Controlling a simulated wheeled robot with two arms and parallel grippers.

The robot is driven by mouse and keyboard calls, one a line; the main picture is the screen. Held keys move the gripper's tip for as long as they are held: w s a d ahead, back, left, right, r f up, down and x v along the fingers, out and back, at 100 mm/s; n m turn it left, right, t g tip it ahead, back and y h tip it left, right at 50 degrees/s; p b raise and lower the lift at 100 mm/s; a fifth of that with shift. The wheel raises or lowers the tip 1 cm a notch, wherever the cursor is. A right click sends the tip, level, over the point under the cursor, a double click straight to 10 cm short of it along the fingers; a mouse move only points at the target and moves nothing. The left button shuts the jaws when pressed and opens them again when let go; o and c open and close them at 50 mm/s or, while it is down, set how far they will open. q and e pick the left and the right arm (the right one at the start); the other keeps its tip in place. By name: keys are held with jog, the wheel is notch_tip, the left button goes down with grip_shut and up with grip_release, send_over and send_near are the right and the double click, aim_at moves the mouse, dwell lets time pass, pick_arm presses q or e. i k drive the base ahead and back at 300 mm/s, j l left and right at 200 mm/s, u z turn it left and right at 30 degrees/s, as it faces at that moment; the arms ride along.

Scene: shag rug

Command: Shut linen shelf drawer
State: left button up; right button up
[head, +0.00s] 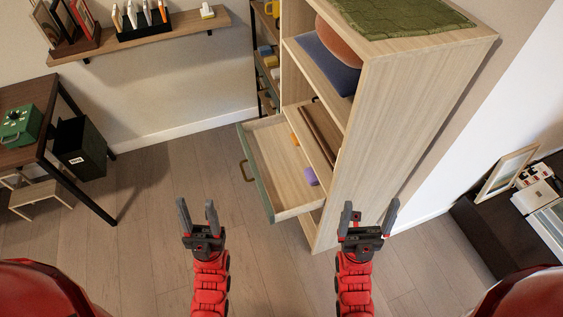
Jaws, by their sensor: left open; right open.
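The linen shelf (400,120) is a tall pale wood unit right of centre. Its drawer (258,172) stands pulled out to the left, with a grey-green front and a brass-coloured handle (247,171). A small purple item (311,177) and an orange item (294,139) show at the drawer's right side; I cannot tell whether they lie in it. My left gripper (198,214) is open and empty, below and left of the drawer front, apart from it. My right gripper (368,218) is open and empty, in front of the shelf's lower side panel in the picture.
A wall shelf (150,37) holds frames and upright items at upper left. A dark table (25,95) with a green box (20,125), a black bin (80,150) and a small stool (40,197) stand left. A dark low cabinet (490,228) is at right. The floor left of the drawer is clear.

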aim_at(277, 167)
jog(key=i+j+u, duration=0.1)
jog(key=j, duration=0.25)
jog(key=i+j, duration=0.25)
jog(key=i+j+u, duration=0.15)
jog(key=j, duration=0.3)
jog(key=i+u, duration=0.1)
jog(key=u, duration=11.35)
